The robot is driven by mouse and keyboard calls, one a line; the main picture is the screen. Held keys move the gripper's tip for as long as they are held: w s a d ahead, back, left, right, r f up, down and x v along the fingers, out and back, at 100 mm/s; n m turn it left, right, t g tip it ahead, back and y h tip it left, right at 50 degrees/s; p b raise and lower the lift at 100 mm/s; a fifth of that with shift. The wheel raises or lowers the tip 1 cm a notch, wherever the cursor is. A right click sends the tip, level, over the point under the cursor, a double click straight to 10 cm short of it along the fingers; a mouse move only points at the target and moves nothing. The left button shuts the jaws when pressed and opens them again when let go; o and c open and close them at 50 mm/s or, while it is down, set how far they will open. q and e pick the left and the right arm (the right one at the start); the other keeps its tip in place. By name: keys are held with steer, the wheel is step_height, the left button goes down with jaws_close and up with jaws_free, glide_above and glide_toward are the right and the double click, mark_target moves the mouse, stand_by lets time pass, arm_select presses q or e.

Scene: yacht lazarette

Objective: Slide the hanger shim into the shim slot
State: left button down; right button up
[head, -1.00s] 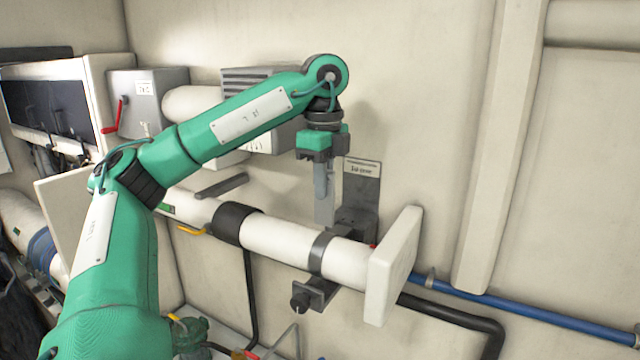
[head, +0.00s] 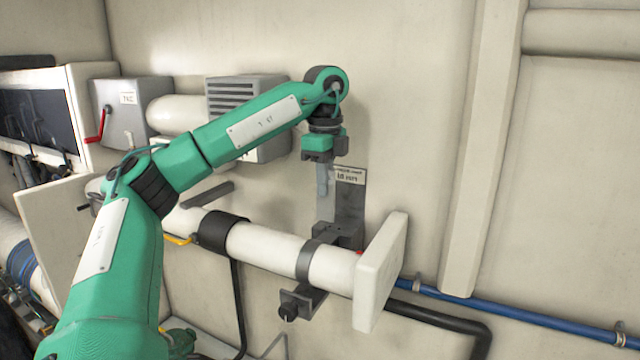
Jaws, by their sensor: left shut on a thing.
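My left gripper (head: 323,184) points straight down in front of the wall. It is shut on the hanger shim (head: 326,208), a thin grey upright plate below its fingers. The shim's lower end is just above, or at the top of, the dark bracket (head: 343,236) on the white pipe, where the shim slot seems to be. The slot opening is too small to make out, and I cannot tell whether the shim touches it. A grey backplate (head: 351,203) with a printed label rises behind the bracket, partly hidden by the shim. My right gripper is not in view.
The white pipe (head: 266,246) ends in a square white flange (head: 381,272) right of the bracket. A clamp with a dark knob (head: 290,307) hangs below it. A vented grey box (head: 240,98) is on the wall behind my arm.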

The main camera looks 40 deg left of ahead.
arm_select(q)
steer(key=shift+w+a+f, duration=0.1)
steer(key=shift+w+a, duration=0.2)
steer(key=shift+w, duration=0.55)
steer(key=shift+w+a+f, duration=0.1)
steer(key=shift+w+a, duration=0.15)
steer(key=shift+w, duration=0.6)
steer(key=shift+w+f, duration=0.2)
steer(key=shift+f+b, duration=0.95)
steer(key=shift+f, duration=0.4)
steer(key=shift+s, duration=0.1)
steer(key=shift+f+b, duration=0.9)
steer(key=shift+f, duration=0.15)
steer(key=shift+f+b, duration=1.45)
steer(key=shift+f, duration=0.8)
steer(key=c, duration=1.5)
jaws_free()
